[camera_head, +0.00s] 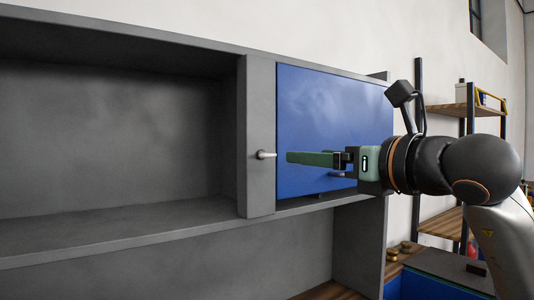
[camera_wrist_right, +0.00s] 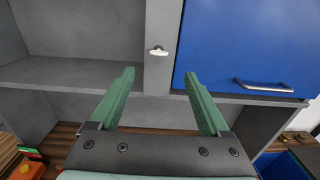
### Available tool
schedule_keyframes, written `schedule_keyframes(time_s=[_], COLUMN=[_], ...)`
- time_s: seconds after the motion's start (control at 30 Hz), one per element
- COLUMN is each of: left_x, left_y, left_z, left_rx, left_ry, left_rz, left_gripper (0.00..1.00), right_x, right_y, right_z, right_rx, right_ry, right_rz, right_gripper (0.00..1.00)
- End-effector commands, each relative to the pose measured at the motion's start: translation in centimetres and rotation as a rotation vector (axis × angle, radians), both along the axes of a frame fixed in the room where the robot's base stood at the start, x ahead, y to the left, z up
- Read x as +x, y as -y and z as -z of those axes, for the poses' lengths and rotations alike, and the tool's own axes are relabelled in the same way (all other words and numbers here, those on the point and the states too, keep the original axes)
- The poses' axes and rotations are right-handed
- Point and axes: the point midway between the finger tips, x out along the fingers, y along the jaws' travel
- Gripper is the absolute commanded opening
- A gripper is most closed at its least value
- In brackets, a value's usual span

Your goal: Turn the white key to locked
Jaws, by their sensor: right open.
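The small white key (camera_head: 265,155) sticks out of the grey upright panel just left of the blue door (camera_head: 310,100). In the right wrist view the white key (camera_wrist_right: 158,51) sits on the same panel, its grip lying roughly horizontal. My right gripper (camera_head: 289,158) reaches in from the right in front of the blue door, its green fingers pointing left toward the key. In the right wrist view the fingers (camera_wrist_right: 159,73) are spread and empty, with the key beyond the tips and between them in the picture. They appear apart from it. My left gripper is out of view.
The blue door (camera_wrist_right: 245,45) looks shut and has a metal bar handle (camera_wrist_right: 263,86) near its bottom edge. An empty grey open compartment (camera_head: 110,140) is left of the panel. Wooden shelves (camera_head: 465,109) stand at the far right.

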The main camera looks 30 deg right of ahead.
Motion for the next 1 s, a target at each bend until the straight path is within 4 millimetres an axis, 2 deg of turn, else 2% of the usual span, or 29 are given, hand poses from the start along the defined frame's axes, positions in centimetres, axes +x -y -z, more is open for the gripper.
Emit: schedule_keyframes(time_s=[0.13,0.5,0.7,1.0], left_x=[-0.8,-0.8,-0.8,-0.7], left_y=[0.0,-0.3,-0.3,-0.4], left_z=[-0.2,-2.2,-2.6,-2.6], left_rx=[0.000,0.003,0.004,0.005], left_ry=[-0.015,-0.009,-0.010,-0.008], left_rz=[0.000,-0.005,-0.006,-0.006], left_gripper=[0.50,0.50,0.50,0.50], right_x=[2.6,9.6,11.3,11.6], right_y=[-0.5,-1.5,-1.8,-1.8], right_z=[-0.1,0.0,0.1,0.2], right_rx=[0.001,-0.001,-0.002,-0.002], right_ry=[-0.007,-0.006,-0.004,-0.003], right_rz=[-0.005,-0.006,-0.007,-0.006], right_gripper=[0.80,0.80,0.80,0.80])
